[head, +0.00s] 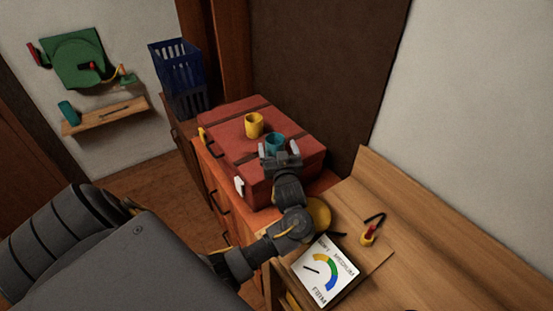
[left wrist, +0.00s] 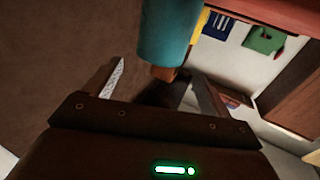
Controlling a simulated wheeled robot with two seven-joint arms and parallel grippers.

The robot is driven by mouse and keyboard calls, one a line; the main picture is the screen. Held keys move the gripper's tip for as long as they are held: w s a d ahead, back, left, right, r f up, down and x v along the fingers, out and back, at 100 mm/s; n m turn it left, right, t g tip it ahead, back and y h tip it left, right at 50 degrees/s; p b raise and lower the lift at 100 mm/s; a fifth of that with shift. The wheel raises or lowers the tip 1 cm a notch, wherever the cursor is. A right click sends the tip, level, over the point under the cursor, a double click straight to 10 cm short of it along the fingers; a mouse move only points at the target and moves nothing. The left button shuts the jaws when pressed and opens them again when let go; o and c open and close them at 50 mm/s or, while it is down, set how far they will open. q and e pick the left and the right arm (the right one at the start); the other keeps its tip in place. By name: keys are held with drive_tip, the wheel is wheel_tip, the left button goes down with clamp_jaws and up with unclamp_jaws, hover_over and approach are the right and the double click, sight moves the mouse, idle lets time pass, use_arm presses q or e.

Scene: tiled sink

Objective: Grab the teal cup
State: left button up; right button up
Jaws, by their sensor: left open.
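The teal cup (head: 275,139) stands on the red suitcase (head: 235,143), near its right part. My left gripper (head: 279,150) is open, with its two fingers at the near side of the cup, one toward each side. In the left wrist view the teal cup (left wrist: 167,35) is large, at the top centre, just ahead of the gap between the open fingers (left wrist: 155,73). The fingers are not closed on it, and I cannot tell whether either touches it. The gripper hides the cup's lower part in the head view. My right gripper is not in view.
A yellow cup (head: 254,125) stands on the suitcase, left of and behind the teal cup. A blue crate (head: 178,66) is at the back left. A brown panel (head: 320,70) rises behind the suitcase. A wooden bench with a gauge card (head: 322,273) is at the right front.

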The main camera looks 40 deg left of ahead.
sight(274, 135)
use_arm(q)
drive_tip(key=shift+w+f, duration=0.2)
drive_tip(key=shift+f, duration=0.55)
drive_tip(key=shift+w+f, duration=0.1)
drive_tip(key=shift+w, duration=0.05)
drive_tip(key=shift+a+r, duration=0.2)
drive_tip(key=shift+r, duration=0.05)
drive_tip(key=shift+w+a+r, duration=0.1)
drive_tip(key=shift+w+a, duration=0.1)
drive_tip(key=shift+a, duration=0.1)
drive_tip(key=shift+w+a, duration=0.45)
drive_tip(key=p+x, duration=0.2)
drive_tip(key=x, duration=0.2)
drive_tip(key=shift+w+a, duration=0.2)
drive_tip(key=shift+a, duration=0.1)
drive_tip(key=shift+w+a+f, duration=0.15)
drive_tip(key=shift+f, duration=0.05)
drive_tip(key=shift+c, duration=0.6)
drive_tip(key=c, duration=1.2)
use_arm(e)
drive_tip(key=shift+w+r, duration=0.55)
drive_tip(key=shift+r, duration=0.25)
